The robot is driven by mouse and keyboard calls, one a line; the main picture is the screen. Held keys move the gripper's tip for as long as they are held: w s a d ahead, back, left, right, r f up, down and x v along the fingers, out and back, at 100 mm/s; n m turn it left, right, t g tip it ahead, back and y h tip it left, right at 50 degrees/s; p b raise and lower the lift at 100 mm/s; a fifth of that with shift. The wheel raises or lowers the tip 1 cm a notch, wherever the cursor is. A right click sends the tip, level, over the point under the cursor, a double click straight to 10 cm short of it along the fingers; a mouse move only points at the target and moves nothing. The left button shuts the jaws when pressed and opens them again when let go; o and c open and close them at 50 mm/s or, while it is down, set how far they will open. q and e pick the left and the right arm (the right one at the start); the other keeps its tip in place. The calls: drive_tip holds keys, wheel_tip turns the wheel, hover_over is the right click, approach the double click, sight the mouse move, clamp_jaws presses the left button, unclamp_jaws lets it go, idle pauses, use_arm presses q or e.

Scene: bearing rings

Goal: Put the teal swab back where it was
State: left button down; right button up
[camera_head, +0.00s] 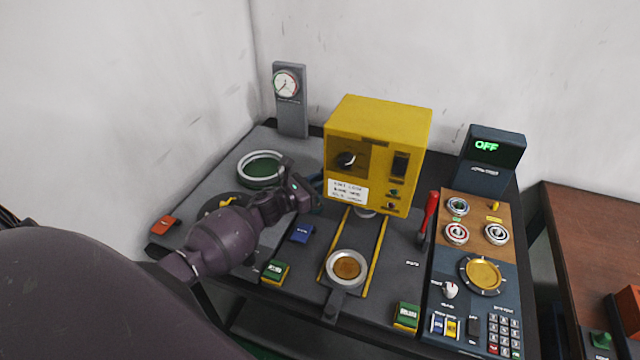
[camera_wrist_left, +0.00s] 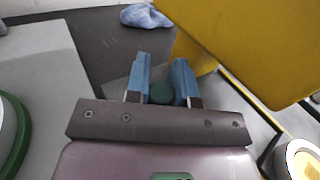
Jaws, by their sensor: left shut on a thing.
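The teal swab (camera_wrist_left: 161,93) shows in the left wrist view as a dark teal round end between the two blue fingers. My left gripper (camera_wrist_left: 160,82) is shut on it. In the head view my left gripper (camera_head: 316,184) is at the left side of the yellow machine (camera_head: 378,150), above the grey table. The swab's lower part is hidden, and I cannot tell whether it touches anything below. My right gripper is not in view.
A ring on a green pad (camera_head: 262,168) lies behind my left arm. A gauge post (camera_head: 291,100) stands at the back. A ring on a handled holder (camera_head: 347,267) sits between yellow rails. A red lever (camera_head: 428,218) and a control panel (camera_head: 470,300) are at the right.

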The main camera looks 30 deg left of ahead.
use_arm(q)
drive_tip(key=shift+f, duration=0.15)
drive_tip(key=c, duration=1)
unclamp_jaws()
drive_tip(key=shift+r, duration=0.2)
drive_tip(key=shift+s+a, duration=0.1)
drive_tip(key=shift+s, duration=0.15)
drive_tip(key=b+v, duration=0.1)
drive_tip(key=v, duration=1)
drive_tip(key=shift+s+a, duration=0.1)
drive_tip(key=shift+s, duration=0.15)
